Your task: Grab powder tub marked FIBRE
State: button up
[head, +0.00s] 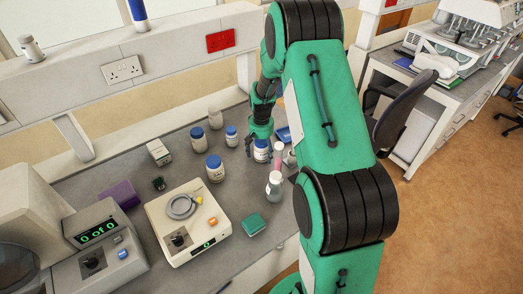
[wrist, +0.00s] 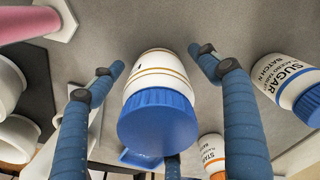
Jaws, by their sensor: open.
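A white tub with a blue lid and gold bands (wrist: 158,98) stands between the two blue fingers of my gripper (wrist: 157,62) in the wrist view. The fingers are open, one on each side, with gaps to the tub. Its name does not show, so I cannot tell whether it reads FIBRE. In the head view this tub (head: 262,151) stands on the bench beside my gripper (head: 256,141), which is partly hidden by my arm. A tub marked SUGAR (wrist: 291,84) is at the right of the wrist view. No FIBRE label is readable in either view.
An orange-lidded tub whose label begins STA (wrist: 212,152) is near the right finger. A pink cylinder on a white base (wrist: 28,22) is at upper left. Several other tubs, including a blue-lidded one (head: 215,168), and a scale (head: 188,222) stand on the bench.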

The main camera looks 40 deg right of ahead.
dwell(0.4)
jog(key=c, duration=1.5)
jog(key=shift+r, duration=0.2)
jog(key=shift+r+p, duration=0.55)
jog(key=shift+r, duration=4.35)
jog(key=shift+c, duration=0.2)
